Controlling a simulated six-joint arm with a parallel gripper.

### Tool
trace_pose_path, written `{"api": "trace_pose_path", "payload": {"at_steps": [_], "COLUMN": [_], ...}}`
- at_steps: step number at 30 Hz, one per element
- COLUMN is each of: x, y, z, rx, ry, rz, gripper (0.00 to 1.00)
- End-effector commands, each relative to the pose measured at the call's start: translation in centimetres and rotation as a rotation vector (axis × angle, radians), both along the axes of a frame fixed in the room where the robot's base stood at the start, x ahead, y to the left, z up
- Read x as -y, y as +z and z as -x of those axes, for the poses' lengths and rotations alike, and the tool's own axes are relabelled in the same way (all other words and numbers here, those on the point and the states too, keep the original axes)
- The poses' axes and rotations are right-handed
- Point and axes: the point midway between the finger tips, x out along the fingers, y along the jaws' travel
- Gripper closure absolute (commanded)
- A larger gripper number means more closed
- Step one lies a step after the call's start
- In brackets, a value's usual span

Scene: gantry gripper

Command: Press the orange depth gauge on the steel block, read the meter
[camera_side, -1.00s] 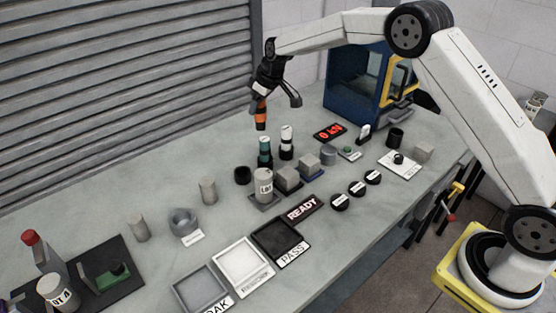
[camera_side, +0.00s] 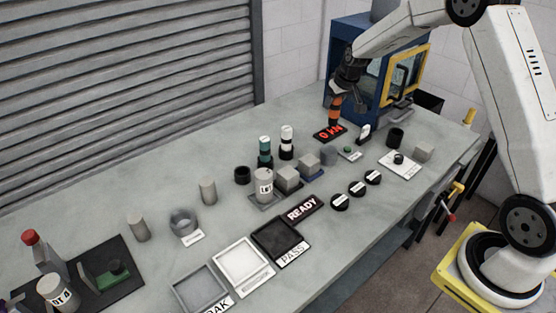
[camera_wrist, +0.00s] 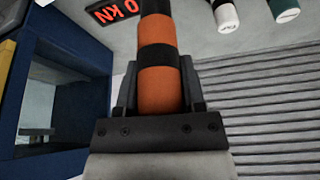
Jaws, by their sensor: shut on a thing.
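My gripper (camera_side: 341,92) is shut on the orange depth gauge (camera_side: 335,107), an orange and black banded cylinder. The gauge hangs nearly upright at the back of the bench, in front of the blue cabinet. In the wrist view the gauge (camera_wrist: 158,90) stands between the two dark fingers; its far end runs out of the frame. A black display (camera_side: 330,133) with red "0 kN" digits lies just below the gauge in the side view. Grey blocks (camera_side: 287,178) (camera_side: 309,164) sit mid-bench, apart from the gauge; I cannot tell which is the steel block.
The blue cabinet (camera_side: 352,63) with a yellow-framed door stands close behind my gripper. Green (camera_side: 265,150) and white (camera_side: 287,140) banded cylinders stand left of the display. Trays (camera_side: 241,260), a READY sign (camera_side: 301,208) and black round knobs (camera_side: 340,202) lie nearer. The back left bench is clear.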

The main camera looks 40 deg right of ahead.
Motion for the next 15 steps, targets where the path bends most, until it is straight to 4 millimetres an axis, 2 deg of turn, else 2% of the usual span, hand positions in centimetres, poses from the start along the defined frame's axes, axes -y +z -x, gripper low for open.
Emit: {"api": "trace_pose_path", "payload": {"at_steps": [6,15], "x": [0.0,0.0], "y": [-2.4,-3.1], "z": [-0.1,-0.1], "rx": [0.003,0.003], "ry": [0.000,0.001], "rz": [0.001,0.001], "gripper": [1.00,1.00]}}
